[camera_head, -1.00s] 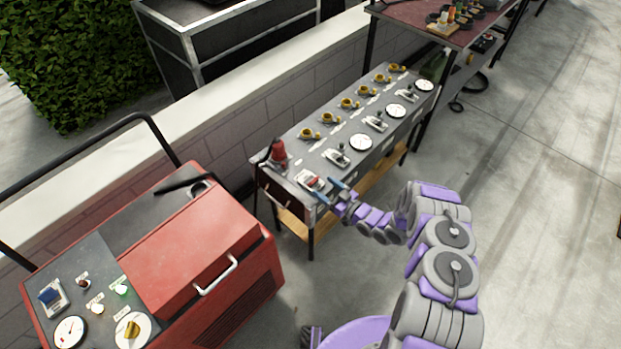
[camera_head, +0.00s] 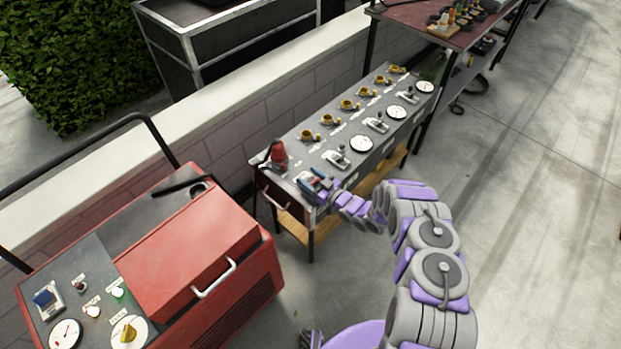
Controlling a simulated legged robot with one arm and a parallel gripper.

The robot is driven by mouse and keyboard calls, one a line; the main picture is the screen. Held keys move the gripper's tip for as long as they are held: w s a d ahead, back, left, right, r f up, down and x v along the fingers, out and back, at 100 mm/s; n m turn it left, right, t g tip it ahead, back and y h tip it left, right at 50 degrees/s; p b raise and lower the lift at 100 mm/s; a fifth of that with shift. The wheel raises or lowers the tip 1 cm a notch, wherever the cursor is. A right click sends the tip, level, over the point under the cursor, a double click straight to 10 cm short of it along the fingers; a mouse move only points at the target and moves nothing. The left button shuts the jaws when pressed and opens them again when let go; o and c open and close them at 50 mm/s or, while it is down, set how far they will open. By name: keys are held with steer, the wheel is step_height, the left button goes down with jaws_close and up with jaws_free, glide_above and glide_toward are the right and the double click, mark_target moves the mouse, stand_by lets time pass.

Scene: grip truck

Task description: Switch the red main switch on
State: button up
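The grey control panel (camera_head: 343,137) stands against the low wall, with a row of yellow valves, white gauges and lever switches. The red main switch (camera_head: 313,182) sits on a white plate at the panel's near left end. My gripper (camera_head: 313,179) is over this switch, with its two blue fingers apart, one on each side of the red part. Most of the switch is hidden by the fingers, so I cannot tell its lever position or whether the fingers touch it.
A red conical part (camera_head: 278,154) stands on the panel behind my gripper. A red machine (camera_head: 190,255) with a knob panel stands at the lower left. A shelf table (camera_head: 415,22) is at the back right. The concrete floor on the right is clear.

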steer(key=c, duration=0.7)
steer(key=shift+w+a+r+g+h+p, duration=0.15)
steer(key=shift+g+h+p, duration=0.15)
steer(key=shift+h+p, duration=0.15)
steer(key=shift+w+a+f+g+h, duration=0.15)
steer(key=shift+f+g+h, duration=0.05)
steer(key=shift+g+h, duration=0.4)
steer(key=o, duration=1)
steer(key=shift+c, duration=0.2)
steer(key=p+v, duration=0.3)
steer(key=v, duration=1.4)
steer(key=shift+s, duration=0.2)
